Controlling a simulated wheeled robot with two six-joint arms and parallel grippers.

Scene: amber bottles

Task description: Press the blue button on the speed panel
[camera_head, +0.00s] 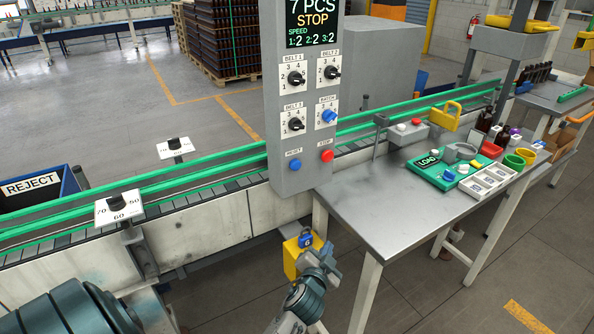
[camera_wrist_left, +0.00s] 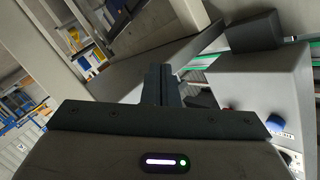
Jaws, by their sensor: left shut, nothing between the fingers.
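The speed panel (camera_head: 303,100) is a grey upright box with a display at its top and several dials. Its blue button (camera_head: 295,165) is at the lower left, under a small label, with a red button (camera_head: 327,156) to its right. A blue button or knob (camera_wrist_left: 275,123) shows at the right edge of the left wrist view, on a grey face. My left gripper (camera_head: 326,252) is below the panel, apart from the blue button. Its dark fingers (camera_wrist_left: 161,84) are together and empty in the wrist view. My right gripper is not in view.
A yellow box with a blue padlock (camera_head: 292,260) is close beside my left gripper. A steel table (camera_head: 380,205) with a green tray stands to the right. The conveyor with green rails (camera_head: 160,185) runs behind the panel. A blue knob (camera_head: 329,116) is above the red button.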

